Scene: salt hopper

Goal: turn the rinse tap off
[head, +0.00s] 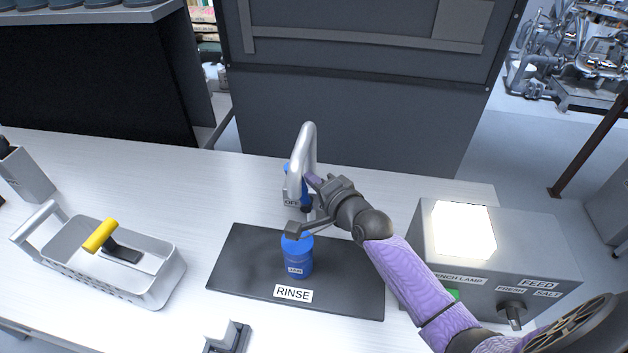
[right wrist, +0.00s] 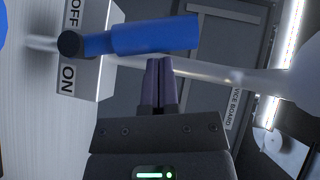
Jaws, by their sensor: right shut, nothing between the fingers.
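The rinse tap's grey curved spout (head: 307,142) rises behind the black mat (head: 240,265) marked RINSE. Its blue lever (right wrist: 145,36) sticks out from a dark pivot on a pale block (right wrist: 92,52) marked OFF and ON, between the two words. My right gripper (right wrist: 159,62) is shut and empty. Its fingertips are right by the lever's edge, on the ON side; I cannot tell whether they touch. My left gripper is not in view.
A blue jar (head: 298,257) stands on the mat below my right gripper. A grey box (head: 420,240) with a lit lamp panel and FEED knob stands at right. A basket (head: 165,285) with a yellow-handled tool is at left. The bench between basket and mat is clear.

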